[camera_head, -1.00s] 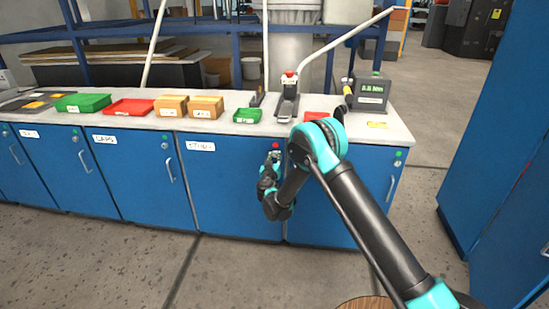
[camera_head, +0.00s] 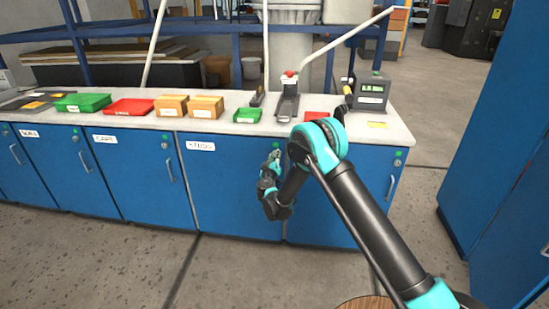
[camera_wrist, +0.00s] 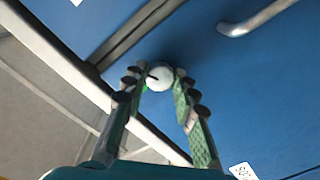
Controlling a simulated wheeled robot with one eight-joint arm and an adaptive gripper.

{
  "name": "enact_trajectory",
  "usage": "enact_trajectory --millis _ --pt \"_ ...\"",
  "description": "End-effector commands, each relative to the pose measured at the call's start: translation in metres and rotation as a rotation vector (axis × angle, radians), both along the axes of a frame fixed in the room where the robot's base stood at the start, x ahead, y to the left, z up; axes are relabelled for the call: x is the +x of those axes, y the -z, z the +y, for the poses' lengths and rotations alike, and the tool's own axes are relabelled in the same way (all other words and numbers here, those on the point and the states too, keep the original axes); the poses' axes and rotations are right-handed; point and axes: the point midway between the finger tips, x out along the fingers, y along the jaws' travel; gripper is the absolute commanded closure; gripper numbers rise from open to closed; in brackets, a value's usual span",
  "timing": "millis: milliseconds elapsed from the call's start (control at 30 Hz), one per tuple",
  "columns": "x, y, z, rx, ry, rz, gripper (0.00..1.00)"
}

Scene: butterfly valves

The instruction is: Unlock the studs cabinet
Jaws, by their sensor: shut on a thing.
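The studs cabinet (camera_head: 225,185) is a blue door with a white STUDS label (camera_head: 201,146) at its upper left. A small green light shows at its upper right, by my gripper (camera_head: 271,165). In the wrist view my gripper (camera_wrist: 157,84) has its fingertips closed on both sides of the round, pale lock knob (camera_wrist: 160,73), which has a dark slot on its face. The green light (camera_wrist: 145,89) shows beside the knob. My fingers hide part of the knob, and in the head view my gripper hides the lock.
Other blue cabinets flank this one. A door handle (camera_wrist: 255,18) lies near the knob. Tall blue cabinets stand at right; floor in front is clear.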

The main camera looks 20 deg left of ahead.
Motion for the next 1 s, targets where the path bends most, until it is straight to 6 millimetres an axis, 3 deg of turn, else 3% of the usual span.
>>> enact_trajectory --millis 1000 --pt "-0.0003 -0.0002 0.0002 -0.896 -0.001 -0.215 1.00"
